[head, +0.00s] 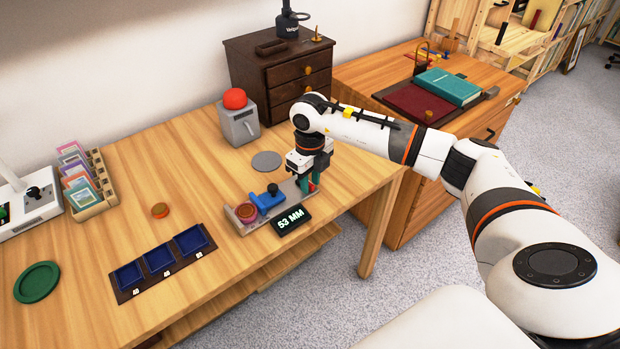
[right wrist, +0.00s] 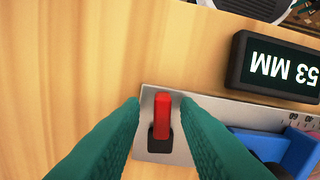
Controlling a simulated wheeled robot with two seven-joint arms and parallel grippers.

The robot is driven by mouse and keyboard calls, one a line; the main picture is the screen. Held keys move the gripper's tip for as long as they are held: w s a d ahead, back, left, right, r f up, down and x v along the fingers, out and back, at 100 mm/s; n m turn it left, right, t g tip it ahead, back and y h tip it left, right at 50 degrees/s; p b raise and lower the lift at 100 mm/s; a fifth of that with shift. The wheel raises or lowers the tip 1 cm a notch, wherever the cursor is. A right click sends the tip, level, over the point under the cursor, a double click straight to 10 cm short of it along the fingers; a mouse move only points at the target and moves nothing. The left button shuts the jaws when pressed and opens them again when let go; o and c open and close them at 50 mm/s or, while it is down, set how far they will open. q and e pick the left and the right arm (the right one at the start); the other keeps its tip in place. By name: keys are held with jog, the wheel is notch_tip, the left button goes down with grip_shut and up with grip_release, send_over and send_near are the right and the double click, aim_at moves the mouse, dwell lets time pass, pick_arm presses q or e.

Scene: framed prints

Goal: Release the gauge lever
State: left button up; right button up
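The gauge (head: 288,188) is a grey plate on the table with a blue slider (head: 267,199) and a round reddish-brown piece (head: 246,212) at its left end. Its dark display (head: 291,220) reads 53 MM; the display also shows in the right wrist view (right wrist: 278,68). The red lever (right wrist: 162,115) stands on the plate's other end, in a black slot. My right gripper (head: 314,185) is over that end, pointing down. In the right wrist view its green fingers (right wrist: 161,103) are on either side of the lever, with gaps showing. My left gripper is out of view.
Three blue trays (head: 160,258) in a dark holder lie left of the gauge, with a brown disc (head: 160,210) behind. A grey box with a red dome (head: 235,98) and a grey disc (head: 267,161) are further back. A green dish (head: 37,282) lies far left.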

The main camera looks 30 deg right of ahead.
grip_shut()
jog(key=shift+a+m, duration=0.3)
jog(key=shift+m, duration=0.9)
jog(key=shift+o, duration=0.8)
grip_release()
jog(key=shift+r, duration=0.1)
notch_tip(320, 180, up, 12)
